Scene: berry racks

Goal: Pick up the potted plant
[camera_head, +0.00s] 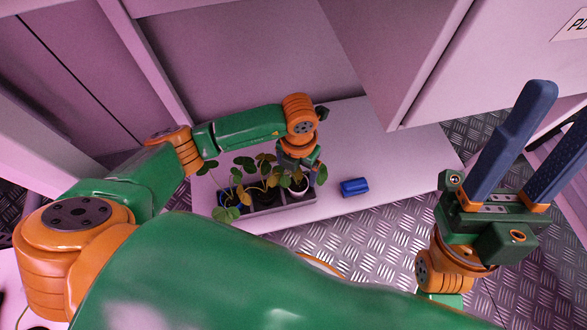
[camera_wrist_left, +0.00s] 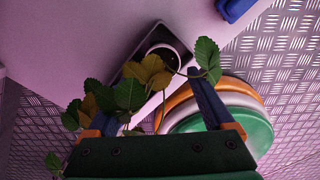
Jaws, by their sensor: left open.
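Leafy potted plants stand in a row in a grey tray (camera_head: 265,211) on a low pale shelf. The potted plant at the tray's right end (camera_head: 299,187) has a white pot. My left gripper (camera_head: 306,168) is over this right-end plant, open, its fingers partly hidden by leaves. In the left wrist view, a white-rimmed pot with dark soil (camera_wrist_left: 165,52) lies beyond the fingers of the left gripper (camera_wrist_left: 160,92), with green and brownish leaves between and around them. I cannot tell whether the fingers touch the plant. My right gripper (camera_head: 545,135) is open and empty, far right.
A small blue object (camera_head: 354,187) lies on the pale shelf (camera_head: 400,160), right of the tray. Rack walls (camera_head: 250,50) rise behind and a large pale panel (camera_head: 480,60) stands at the upper right. The metal tread floor (camera_head: 350,240) lies in front. The shelf's right part is clear.

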